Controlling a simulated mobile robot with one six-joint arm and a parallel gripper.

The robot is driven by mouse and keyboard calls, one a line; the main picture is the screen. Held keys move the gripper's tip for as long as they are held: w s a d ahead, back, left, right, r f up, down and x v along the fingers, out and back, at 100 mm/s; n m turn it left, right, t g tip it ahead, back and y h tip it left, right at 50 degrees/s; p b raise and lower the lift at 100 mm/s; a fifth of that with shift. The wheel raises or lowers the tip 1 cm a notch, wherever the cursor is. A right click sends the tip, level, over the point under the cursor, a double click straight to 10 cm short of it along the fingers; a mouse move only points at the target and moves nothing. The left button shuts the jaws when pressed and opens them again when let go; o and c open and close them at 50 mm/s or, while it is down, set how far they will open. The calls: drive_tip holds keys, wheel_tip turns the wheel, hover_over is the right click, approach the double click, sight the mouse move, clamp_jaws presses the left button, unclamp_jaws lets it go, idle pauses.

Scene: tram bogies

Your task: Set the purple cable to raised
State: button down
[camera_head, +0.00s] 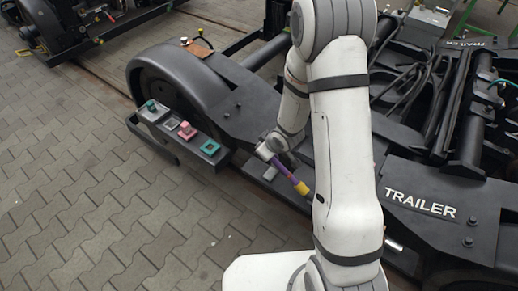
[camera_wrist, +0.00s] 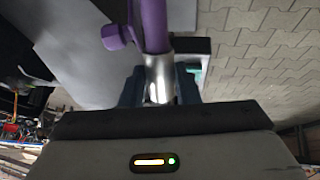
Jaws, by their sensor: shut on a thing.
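In the wrist view the purple cable (camera_wrist: 153,28) ends in a silver metal part, which sits between the dark fingers of my gripper (camera_wrist: 159,88). My gripper is shut on this end. A purple knob sticks out to the left of the cable in the wrist view.
A block with teal, grey and pink parts (camera_head: 183,131) is mounted on the bogie beside the big black wheel (camera_head: 172,78). A TRAILER plate (camera_head: 421,202) lies at the right, with dark beams and hoses behind. Grey paving (camera_head: 70,190) at the left is clear.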

drive_tip(key=shift+d+r, duration=0.15)
drive_tip(key=c, duration=1.3)
unclamp_jaws()
drive_tip(key=shift+w, duration=0.1)
drive_tip(key=shift+o, duration=1)
drive_tip(key=p+v, duration=0.2)
drive_tip(key=v, duration=0.5)
drive_tip(key=shift+s+r, duration=0.3)
drive_tip(key=shift+s, duration=0.05)
drive_tip(key=shift+d, duration=0.1)
